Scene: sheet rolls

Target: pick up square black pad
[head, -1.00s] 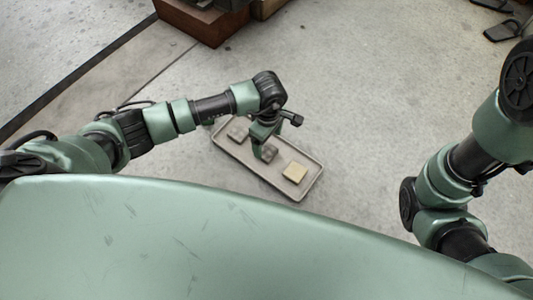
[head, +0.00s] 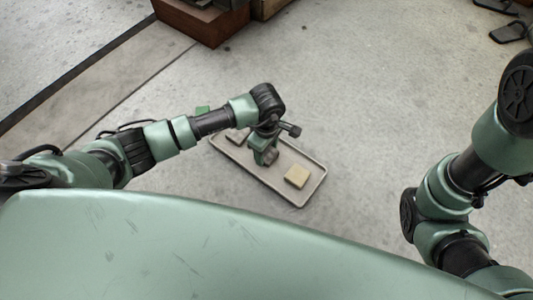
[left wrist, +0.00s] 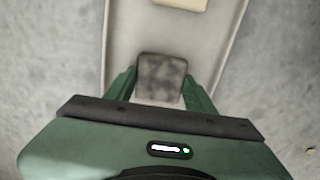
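The square black pad shows as a dark, mottled grey square in the left wrist view (left wrist: 161,77), lying between the two green fingers. It also shows in the head view (head: 271,155), partly hidden by my left gripper (head: 262,157). My left gripper (left wrist: 160,88) is low over the tray with its fingers spread on both sides of the pad. The fingertips are close to the pad's side edges; firm contact cannot be made out. My right arm shows at the right of the head view, but its gripper is out of view.
A shallow grey tray (head: 315,184) lies on the concrete floor. In it are a cream square pad (head: 297,176) and a grey pad (head: 237,135), partly hidden by my arm. A brown box (head: 205,22) stands at the back. Dark objects (head: 508,32) lie far right.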

